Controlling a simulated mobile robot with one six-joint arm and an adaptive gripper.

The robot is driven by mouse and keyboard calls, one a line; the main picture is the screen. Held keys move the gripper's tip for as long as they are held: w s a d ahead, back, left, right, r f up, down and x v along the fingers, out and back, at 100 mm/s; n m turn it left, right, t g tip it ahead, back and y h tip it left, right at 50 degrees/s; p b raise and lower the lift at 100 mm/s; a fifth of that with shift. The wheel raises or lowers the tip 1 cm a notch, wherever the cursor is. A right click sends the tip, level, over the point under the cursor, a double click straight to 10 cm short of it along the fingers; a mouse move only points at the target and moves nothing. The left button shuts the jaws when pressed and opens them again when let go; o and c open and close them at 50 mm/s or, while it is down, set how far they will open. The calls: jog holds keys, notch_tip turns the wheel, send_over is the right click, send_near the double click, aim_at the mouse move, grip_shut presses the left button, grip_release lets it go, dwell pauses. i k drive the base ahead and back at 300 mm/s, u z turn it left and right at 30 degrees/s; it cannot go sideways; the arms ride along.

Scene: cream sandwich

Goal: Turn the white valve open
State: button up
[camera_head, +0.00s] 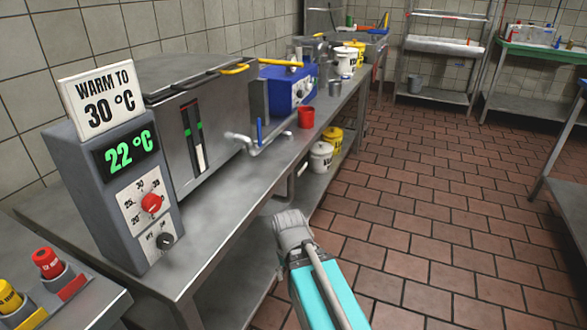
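A steel tank (213,125) stands on the left bench. A pipe with a spout (270,144) comes out of its right end. A pale, whitish handle (238,138) sits on the pipe close to the tank, and an upright blue handle (259,131) stands beside it. The pale handle looks like the white valve, but it is small and I cannot tell its setting. My gripper (290,219) is in front of the bench edge, below and to the right of the pipe, apart from the handles. I see its grey back; its finger opening is hidden.
A control box (118,190) reads 22 °C, under a sign (101,98) saying "WARM TO 30 °C". A red cup (306,117) stands near the spout. White (320,157) and yellow (333,139) pots sit on the lower shelf. The tiled floor (430,220) at right is clear.

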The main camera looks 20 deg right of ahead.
aim_at(298, 174)
jog(key=u, duration=0.1)
jog(key=k, duration=0.5)
jog(key=z, duration=0.85)
jog(key=i, duration=1)
jog(key=u, duration=0.05)
